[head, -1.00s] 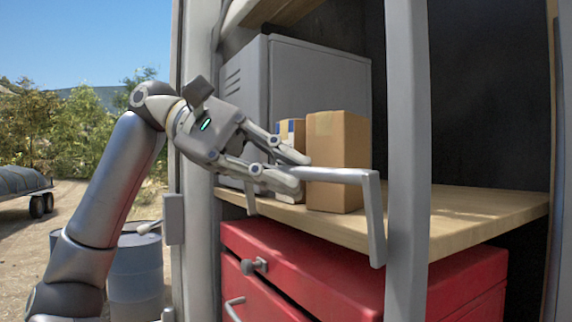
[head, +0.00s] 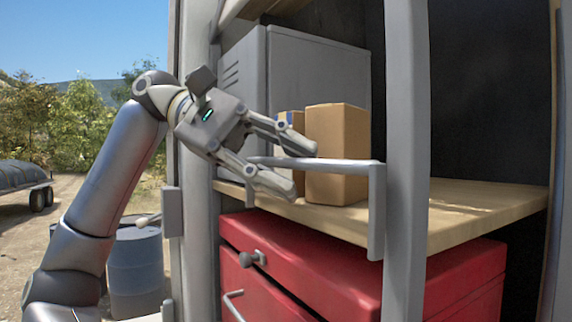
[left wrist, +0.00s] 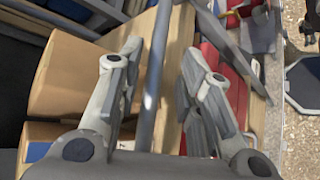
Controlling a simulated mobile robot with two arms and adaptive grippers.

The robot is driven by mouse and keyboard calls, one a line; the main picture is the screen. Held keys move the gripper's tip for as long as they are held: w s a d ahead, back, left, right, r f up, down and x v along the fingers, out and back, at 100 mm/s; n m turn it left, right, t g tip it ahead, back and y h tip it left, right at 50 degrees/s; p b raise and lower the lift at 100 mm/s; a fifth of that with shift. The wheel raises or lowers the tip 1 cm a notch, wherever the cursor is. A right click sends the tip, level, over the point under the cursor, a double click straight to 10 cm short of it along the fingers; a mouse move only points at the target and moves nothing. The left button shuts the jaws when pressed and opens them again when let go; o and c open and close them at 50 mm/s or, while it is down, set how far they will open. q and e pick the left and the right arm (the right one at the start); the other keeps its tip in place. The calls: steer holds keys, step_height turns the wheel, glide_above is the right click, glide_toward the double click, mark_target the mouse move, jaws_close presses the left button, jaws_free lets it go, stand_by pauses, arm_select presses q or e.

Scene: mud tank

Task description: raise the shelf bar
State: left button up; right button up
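The shelf bar (head: 345,167) is a grey U-shaped rail at the front of the wooden shelf. Its top rail stands above the shelf edge, and its right leg runs down past it. My left gripper (head: 298,169) is open, with one finger above the rail and one below. In the left wrist view, the bar (left wrist: 153,70) passes between the spread fingers (left wrist: 160,92) with a gap on each side. The bar's left end is partly hidden by the gripper. My right gripper is not in view.
Cardboard boxes (head: 337,150) stand on the wooden shelf (head: 470,205) close behind the bar, before a grey metal cabinet (head: 310,75). A grey post (head: 405,130) rises right of the bar. A red drawer cabinet (head: 300,260) sits below. The shelf's right part is clear.

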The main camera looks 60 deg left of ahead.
arm_select(q)
steer(key=v, duration=1.2)
